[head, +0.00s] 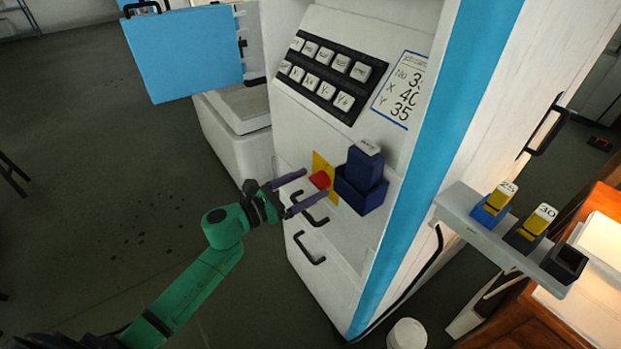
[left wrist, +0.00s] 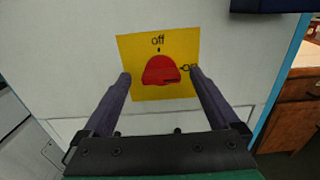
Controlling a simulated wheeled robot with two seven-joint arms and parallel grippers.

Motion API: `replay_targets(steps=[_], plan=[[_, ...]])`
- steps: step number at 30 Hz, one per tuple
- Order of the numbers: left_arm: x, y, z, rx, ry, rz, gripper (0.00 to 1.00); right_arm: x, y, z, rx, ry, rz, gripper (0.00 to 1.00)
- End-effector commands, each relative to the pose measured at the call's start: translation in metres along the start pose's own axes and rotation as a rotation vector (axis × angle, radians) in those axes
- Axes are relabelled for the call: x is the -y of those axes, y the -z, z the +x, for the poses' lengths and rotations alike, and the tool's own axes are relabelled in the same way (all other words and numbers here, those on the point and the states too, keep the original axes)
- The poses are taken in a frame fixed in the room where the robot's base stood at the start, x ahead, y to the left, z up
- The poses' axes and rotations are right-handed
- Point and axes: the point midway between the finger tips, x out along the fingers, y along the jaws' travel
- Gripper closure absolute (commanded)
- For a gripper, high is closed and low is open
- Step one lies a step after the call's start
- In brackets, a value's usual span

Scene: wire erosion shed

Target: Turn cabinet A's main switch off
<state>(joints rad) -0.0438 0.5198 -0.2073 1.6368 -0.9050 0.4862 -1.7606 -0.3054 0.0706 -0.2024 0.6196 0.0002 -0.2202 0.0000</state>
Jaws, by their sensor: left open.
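The main switch is a red knob (left wrist: 161,71) on a yellow plate (left wrist: 137,48) on the white cabinet front. In the left wrist view the plate reads "off" above the knob, and a label partly hidden by a finger, seemingly "on", stands to its right. A dark mark on the knob lies at its right side, toward that right label. The knob also shows in the head view (head: 320,180). My left gripper (head: 314,185) is open, its fingers on either side of the knob with gaps visible; contact cannot be told. My right gripper is not in view.
A dark blue box (head: 362,180) juts out just right of the switch. A key panel (head: 326,77) and job card (head: 402,90) are above, black handles (head: 310,250) below. A shelf (head: 470,232) with several holders sticks out at right. Floor at left is open.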

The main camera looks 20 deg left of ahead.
Motion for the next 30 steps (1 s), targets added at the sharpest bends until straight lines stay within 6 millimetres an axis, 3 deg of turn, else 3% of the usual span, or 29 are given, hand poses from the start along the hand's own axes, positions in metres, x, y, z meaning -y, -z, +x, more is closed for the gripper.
replay_targets(steps=[3,10,11,15,17,18,30], plan=[[0.000,-0.001,0.011,0.000,0.001,0.000,0.05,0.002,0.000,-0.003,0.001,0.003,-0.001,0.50],[0.001,0.001,0.013,0.000,0.000,0.000,0.05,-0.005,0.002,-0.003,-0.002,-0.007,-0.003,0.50],[0.001,0.001,0.013,0.000,0.000,-0.001,0.09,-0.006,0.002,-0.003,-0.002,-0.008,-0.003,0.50],[0.001,0.001,0.013,0.000,0.000,-0.001,0.62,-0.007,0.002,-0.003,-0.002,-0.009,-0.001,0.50],[0.001,0.001,0.013,0.000,0.001,-0.001,0.85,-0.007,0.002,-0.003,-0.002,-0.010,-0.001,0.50],[0.001,0.001,0.013,0.000,0.001,-0.001,0.91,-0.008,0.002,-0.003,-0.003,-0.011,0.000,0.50],[0.000,0.001,0.013,0.000,0.000,-0.073,0.91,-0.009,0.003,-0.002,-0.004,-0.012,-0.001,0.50]])
